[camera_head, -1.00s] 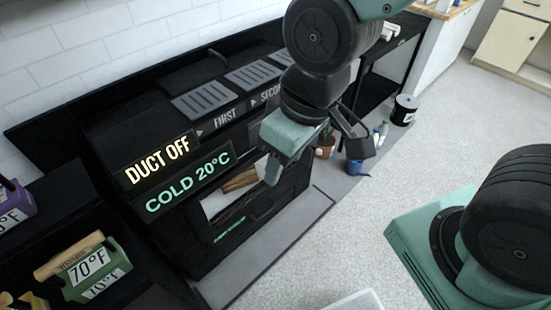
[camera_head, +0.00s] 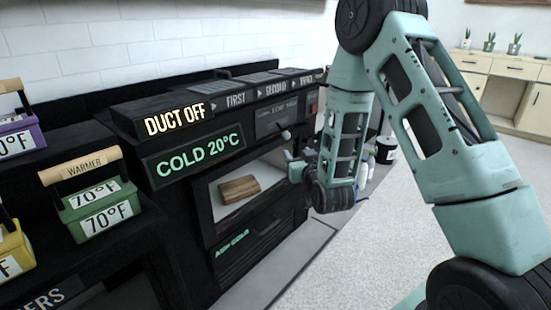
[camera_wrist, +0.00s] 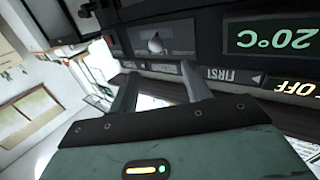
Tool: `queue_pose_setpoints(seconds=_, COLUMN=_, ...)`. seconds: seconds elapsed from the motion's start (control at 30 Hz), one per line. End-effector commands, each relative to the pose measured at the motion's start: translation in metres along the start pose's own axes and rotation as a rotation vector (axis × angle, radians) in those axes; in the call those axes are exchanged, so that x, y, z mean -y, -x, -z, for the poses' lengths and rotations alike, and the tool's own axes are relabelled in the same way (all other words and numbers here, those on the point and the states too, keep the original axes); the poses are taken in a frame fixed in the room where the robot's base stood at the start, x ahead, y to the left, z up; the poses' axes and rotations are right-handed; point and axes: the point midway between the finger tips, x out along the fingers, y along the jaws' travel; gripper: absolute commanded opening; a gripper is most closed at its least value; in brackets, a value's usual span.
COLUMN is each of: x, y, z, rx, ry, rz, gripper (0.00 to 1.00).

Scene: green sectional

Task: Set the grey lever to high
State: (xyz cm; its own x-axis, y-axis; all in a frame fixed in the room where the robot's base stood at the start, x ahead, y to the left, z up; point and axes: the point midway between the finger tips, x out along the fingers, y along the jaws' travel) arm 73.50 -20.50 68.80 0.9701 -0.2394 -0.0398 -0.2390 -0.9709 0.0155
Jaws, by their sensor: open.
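The grey lever (camera_head: 285,133) sticks out from a grey panel (camera_head: 270,121) with small, hard-to-read lettering on the front of the black oven unit. In the wrist view, which is upside down, the rounded end of the lever (camera_wrist: 156,44) shows ahead, between the lines of my two fingers. My gripper (camera_head: 291,165) is just below and in front of the lever in the head view. In the wrist view my gripper (camera_wrist: 160,72) is open, its fingers apart with nothing between them. The lever appears clear of the fingers.
Below is a window with a brown block (camera_head: 239,189) inside. A green WARMER box (camera_head: 91,203) stands at left. Open floor (camera_head: 385,245) lies at right.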

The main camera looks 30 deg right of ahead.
Motion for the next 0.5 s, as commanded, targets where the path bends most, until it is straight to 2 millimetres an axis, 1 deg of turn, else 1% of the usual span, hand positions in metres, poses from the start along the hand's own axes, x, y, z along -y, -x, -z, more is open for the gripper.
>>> queue_pose_setpoints(seconds=0.03, x=-0.007, y=-0.001, z=-0.007, rx=-0.019, ry=0.004, rz=-0.014, gripper=0.48)
queue_pose_setpoints(seconds=0.1, x=-0.011, y=-0.002, z=-0.006, rx=-0.036, ry=0.007, rz=-0.022, gripper=0.48)
queue_pose_setpoints(seconds=0.17, x=-0.012, y=-0.005, z=-0.005, rx=-0.042, ry=0.007, rz=-0.024, gripper=0.48)
queue_pose_setpoints(seconds=0.27, x=-0.011, y=-0.016, z=-0.003, rx=-0.044, ry=0.006, rz=-0.024, gripper=0.48)
queue_pose_setpoints(seconds=0.37, x=-0.012, y=-0.033, z=-0.002, rx=-0.045, ry=0.006, rz=-0.024, gripper=0.48)
queue_pose_setpoints(seconds=0.5, x=-0.012, y=-0.062, z=-0.001, rx=-0.045, ry=0.005, rz=-0.023, gripper=0.48)
